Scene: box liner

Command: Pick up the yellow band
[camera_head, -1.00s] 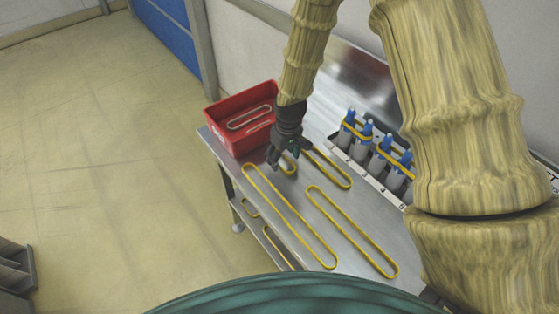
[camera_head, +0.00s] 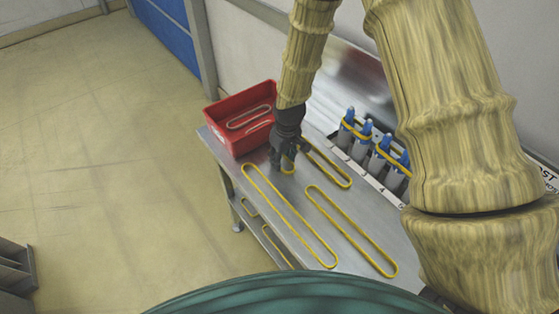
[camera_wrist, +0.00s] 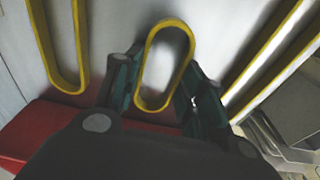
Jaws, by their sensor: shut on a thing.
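Several yellow bands lie on the steel table (camera_head: 262,162). A small yellow band (camera_wrist: 172,21) is between my fingers in the wrist view; it also shows below my gripper (camera_head: 283,163) in the head view. My gripper (camera_wrist: 157,82) is shut on this small band, low over the table; I cannot tell whether the band still touches the surface. A medium yellow band (camera_head: 347,184) lies just right of my gripper. Two long yellow bands, a left one (camera_head: 290,208) and a right one (camera_head: 350,219), lie nearer the table's front. My fingers hide part of the small band in the head view.
A red bin (camera_head: 226,136) with a pale band inside stands at the table's far left corner, close to my gripper. A rack (camera_head: 368,180) of grey, blue-topped bottles with yellow bands around them stands along the wall on the right. More yellow bands show below the tabletop.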

